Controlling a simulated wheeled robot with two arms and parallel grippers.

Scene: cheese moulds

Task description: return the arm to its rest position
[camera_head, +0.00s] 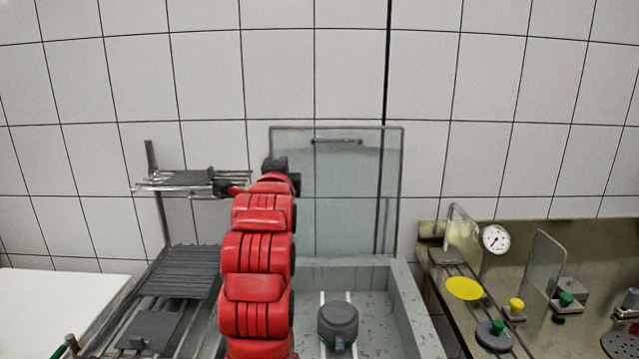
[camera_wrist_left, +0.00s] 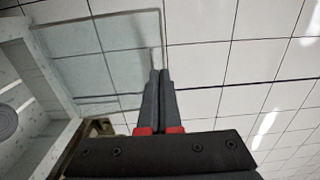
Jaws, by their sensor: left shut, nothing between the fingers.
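My left arm (camera_head: 257,265), red with dark joints, reaches up from the bottom of the head view, left of the middle. Its far end is in front of the wall and the left edge of the clear panel. My left gripper (camera_wrist_left: 161,76) is seen clearly in the left wrist view, with its two dark fingers together and nothing between them. The fingers point toward the tiled wall. In the head view the fingertips are hard to make out. My right arm and right gripper are not in view.
A grey speckled basin (camera_head: 378,300) holds a dark grey round mould (camera_head: 338,324). A clear panel (camera_head: 350,200) stands behind it. A metal rack (camera_head: 160,187) with dark plates is close left of my arm. A bench (camera_head: 455,300) with a dial gauge (camera_head: 496,239) is at right.

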